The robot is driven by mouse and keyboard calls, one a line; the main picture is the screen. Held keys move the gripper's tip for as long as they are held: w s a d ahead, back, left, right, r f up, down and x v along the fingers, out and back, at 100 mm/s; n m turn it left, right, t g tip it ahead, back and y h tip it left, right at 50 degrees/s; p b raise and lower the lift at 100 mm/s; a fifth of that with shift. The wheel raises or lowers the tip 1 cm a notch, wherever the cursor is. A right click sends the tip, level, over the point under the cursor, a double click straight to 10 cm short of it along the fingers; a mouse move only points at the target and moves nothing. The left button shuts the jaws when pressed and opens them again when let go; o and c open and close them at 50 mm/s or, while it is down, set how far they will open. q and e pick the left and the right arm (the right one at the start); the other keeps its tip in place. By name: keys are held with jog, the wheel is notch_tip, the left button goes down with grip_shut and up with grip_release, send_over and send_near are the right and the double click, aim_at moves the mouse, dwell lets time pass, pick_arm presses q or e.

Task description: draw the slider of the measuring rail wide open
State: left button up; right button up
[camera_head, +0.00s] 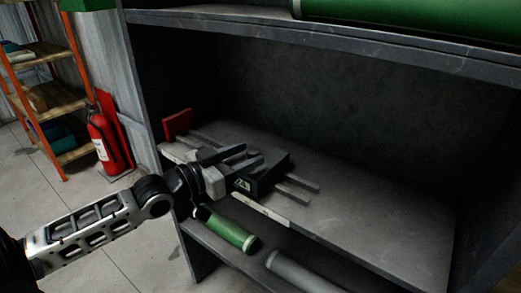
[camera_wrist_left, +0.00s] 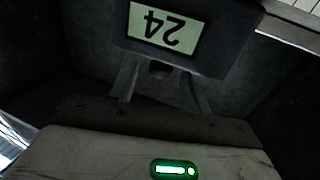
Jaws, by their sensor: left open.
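The measuring rail lies on the shelf, with two parallel metal rods (camera_head: 298,190) and a red end plate (camera_head: 177,124) at its left. Its slider (camera_head: 268,172) is a dark block on the rods, some way from the red plate. A label reading 24 shows on the slider, upside down in the left wrist view (camera_wrist_left: 163,27). My left gripper (camera_head: 243,157) is open at the slider's left side, its fingers pointing towards the block. In the left wrist view the fingers (camera_wrist_left: 160,85) reach up to the slider's edge; contact cannot be told. My right gripper is not in view.
The rail's shelf (camera_head: 370,215) is clear to the right. A shelf board above holds a green roll (camera_head: 410,20). A green roll (camera_head: 232,233) and a grey roll (camera_head: 295,272) lie below. A fire extinguisher (camera_head: 107,140) and an orange rack (camera_head: 40,100) stand left.

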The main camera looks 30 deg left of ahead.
aim_at(258, 150)
pick_arm(q)
jog(key=shift+x, duration=2.4)
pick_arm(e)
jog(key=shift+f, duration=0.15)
